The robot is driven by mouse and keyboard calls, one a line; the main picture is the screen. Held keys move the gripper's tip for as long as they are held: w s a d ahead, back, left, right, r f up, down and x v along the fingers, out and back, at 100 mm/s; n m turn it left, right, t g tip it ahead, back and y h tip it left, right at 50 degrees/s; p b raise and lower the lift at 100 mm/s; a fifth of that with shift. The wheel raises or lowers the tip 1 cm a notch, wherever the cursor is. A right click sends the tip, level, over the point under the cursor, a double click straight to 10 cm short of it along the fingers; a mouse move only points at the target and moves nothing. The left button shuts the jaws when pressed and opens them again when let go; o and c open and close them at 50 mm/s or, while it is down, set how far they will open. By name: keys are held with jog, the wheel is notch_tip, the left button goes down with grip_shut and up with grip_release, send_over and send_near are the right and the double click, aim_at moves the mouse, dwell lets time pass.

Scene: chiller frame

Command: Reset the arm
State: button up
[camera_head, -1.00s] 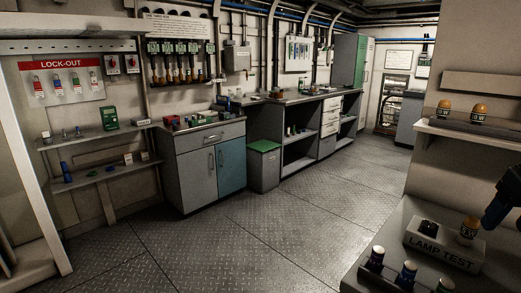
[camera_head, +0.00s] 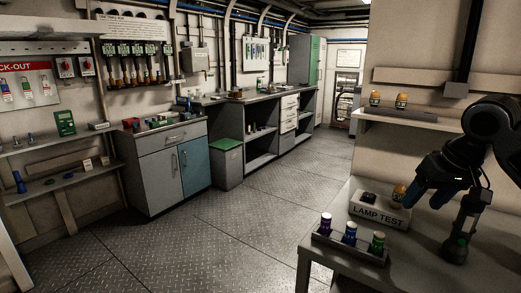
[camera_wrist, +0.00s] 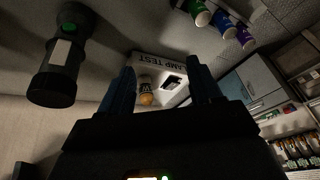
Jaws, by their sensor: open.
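My gripper (camera_head: 428,195) is open, its blue fingers pointing down over the bench, just right of the lamp test box (camera_head: 378,213) in the head view. In the wrist view my gripper (camera_wrist: 164,88) shows nothing clamped between its fingers. An amber lamp (camera_head: 399,193) sits on the box. In the wrist view the lamp (camera_wrist: 146,97) appears between the fingers, beyond them. The arm reaches in from the right edge of the head view.
A dark torch (camera_wrist: 62,55) stands on the bench (camera_head: 330,268) right of the box. A tray (camera_head: 350,251) holds purple, blue and green cylinders. A shelf (camera_head: 420,121) with two amber lamps is behind. Open floor lies left, before cabinets (camera_head: 165,170).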

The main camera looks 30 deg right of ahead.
jog(key=w+a+n+t+y, duration=0.1)
jog(key=w+a+t+y, duration=0.45)
jog(key=w+a, duration=1.05)
jog(key=s+a+f+m+t+h, duration=0.1)
jog(key=a+f+t, duration=0.15)
jog(key=a, duration=0.55)
jog(key=s+a+f+m+t+h, duration=0.1)
jog(key=s+a+f+m+t, duration=0.1)
jog(key=a+t, duration=0.35)
jog(key=s+a+f+g+h, duration=0.15)
jog(key=s+a+f, duration=0.3)
jog(key=s, duration=0.45)
jog(key=s+a+f+g+h, duration=0.15)
jog(key=s+a+f, duration=0.3)
jog(key=s, duration=0.45)
jog(key=s+d+r+n, duration=0.1)
jog(key=s+n, duration=0.3)
jog(key=s, duration=0.5)
jog(key=s+d+n, duration=0.2)
jog(key=s+n, duration=0.2)
jog(key=s, duration=0.6)
jog(key=shift+r+y, duration=0.35)
jog(key=shift+r, duration=0.05)
